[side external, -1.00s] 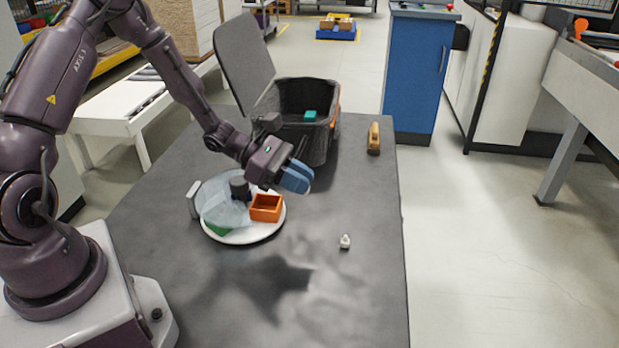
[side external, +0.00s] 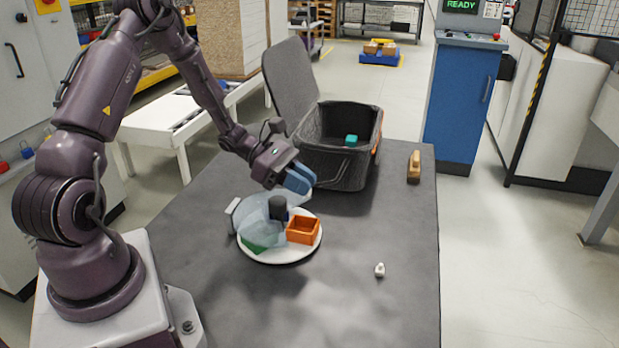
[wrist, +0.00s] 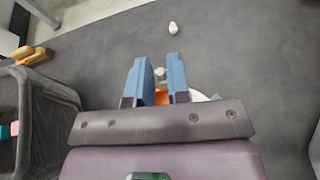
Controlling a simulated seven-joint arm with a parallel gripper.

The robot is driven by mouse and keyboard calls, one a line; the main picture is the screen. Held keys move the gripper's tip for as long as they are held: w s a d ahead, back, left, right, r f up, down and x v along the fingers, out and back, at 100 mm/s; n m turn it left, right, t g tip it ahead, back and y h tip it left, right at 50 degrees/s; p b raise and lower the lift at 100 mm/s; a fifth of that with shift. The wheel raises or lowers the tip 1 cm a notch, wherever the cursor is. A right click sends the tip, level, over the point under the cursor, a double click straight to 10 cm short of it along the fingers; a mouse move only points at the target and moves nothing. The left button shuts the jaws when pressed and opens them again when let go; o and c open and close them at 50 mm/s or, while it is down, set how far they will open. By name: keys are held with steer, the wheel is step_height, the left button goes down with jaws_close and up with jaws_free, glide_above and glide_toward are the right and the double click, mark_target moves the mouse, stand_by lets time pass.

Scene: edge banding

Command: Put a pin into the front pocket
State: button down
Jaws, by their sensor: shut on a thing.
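My gripper (side external: 300,178), with blue fingers, is above the table between the white plate and the black bin. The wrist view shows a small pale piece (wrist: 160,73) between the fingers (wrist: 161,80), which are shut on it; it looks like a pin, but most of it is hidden. A second small white pin-like piece (side external: 379,270) stands on the open table to the right, also in the wrist view (wrist: 173,28). An open orange box (side external: 303,230) sits on the white plate (side external: 283,260). I cannot tell which thing is the front pocket.
A translucent bluish sheet (side external: 258,212), a dark cylinder (side external: 278,207) and a green piece (side external: 254,245) are on or over the plate. A wooden block (side external: 414,166) lies at the right edge. The front table is clear.

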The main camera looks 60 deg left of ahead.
steer(key=shift+f, duration=1.85)
steer(key=c, duration=1)
jaws_free()
steer(key=v, duration=1.3)
